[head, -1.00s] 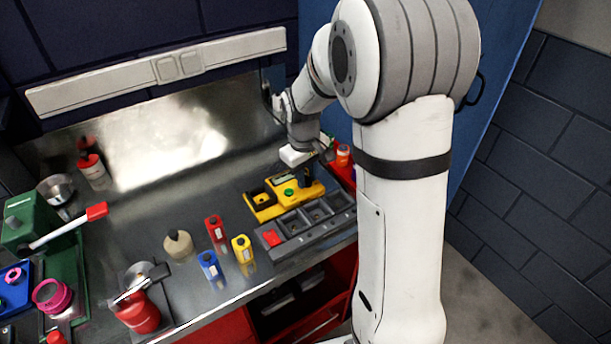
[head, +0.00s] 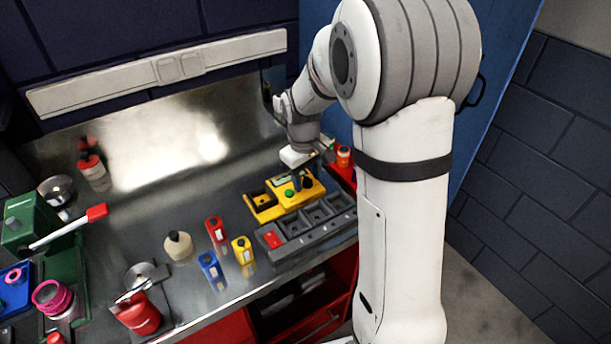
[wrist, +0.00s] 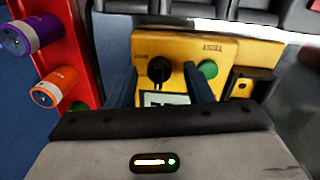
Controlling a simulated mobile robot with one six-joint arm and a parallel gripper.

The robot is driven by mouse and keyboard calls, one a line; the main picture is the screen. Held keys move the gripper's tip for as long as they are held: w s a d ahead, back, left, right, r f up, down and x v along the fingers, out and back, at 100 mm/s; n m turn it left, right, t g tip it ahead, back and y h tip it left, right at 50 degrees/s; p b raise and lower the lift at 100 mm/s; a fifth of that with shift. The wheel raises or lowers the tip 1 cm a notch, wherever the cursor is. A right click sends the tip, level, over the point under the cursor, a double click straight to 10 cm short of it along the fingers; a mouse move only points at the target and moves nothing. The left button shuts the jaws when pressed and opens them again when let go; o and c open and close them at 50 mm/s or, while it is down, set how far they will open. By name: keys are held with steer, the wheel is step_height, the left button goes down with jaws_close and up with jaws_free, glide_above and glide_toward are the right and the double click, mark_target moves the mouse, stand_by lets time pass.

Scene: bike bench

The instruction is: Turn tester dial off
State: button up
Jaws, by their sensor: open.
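The yellow tester (head: 306,192) sits on the bench behind the grey compartment tray. In the wrist view the tester (wrist: 205,48) shows a black dial (wrist: 159,69), a green button (wrist: 208,69) and a small display (wrist: 165,99), partly hidden by my gripper. My gripper (wrist: 160,80) is open, with one blue-grey finger on each side of the dial. I cannot tell whether either finger touches it. In the head view my gripper (head: 306,176) is low over the tester, partly hidden by my arm.
The grey compartment tray (head: 290,247) lies in front of the tester. Red, blue and yellow batteries (head: 243,250) stand to its left. In the wrist view a red rack (wrist: 78,20) holds purple and orange bottles (wrist: 53,87) beside the tester. The bench centre is mostly clear.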

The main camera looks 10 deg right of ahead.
mark_target(305, 182)
steer(key=r, duration=0.7)
steer(key=shift+s+a+r, duration=0.15)
steer(key=shift+a+r, duration=0.1)
steer(key=shift+r, duration=0.15)
steer(key=s+r+m+t, duration=0.2)
steer(key=s+m, duration=0.3)
steer(key=s, duration=1.5)
steer(key=shift+s+d+r+y, duration=0.15)
steer(key=shift+s+d+y, duration=0.1)
steer(key=shift+y, duration=0.15)
steer(key=shift+s, duration=0.3)
steer(key=shift+c, duration=0.9)
steer(key=shift+a, duration=0.1)
steer(key=shift+c, duration=0.2)
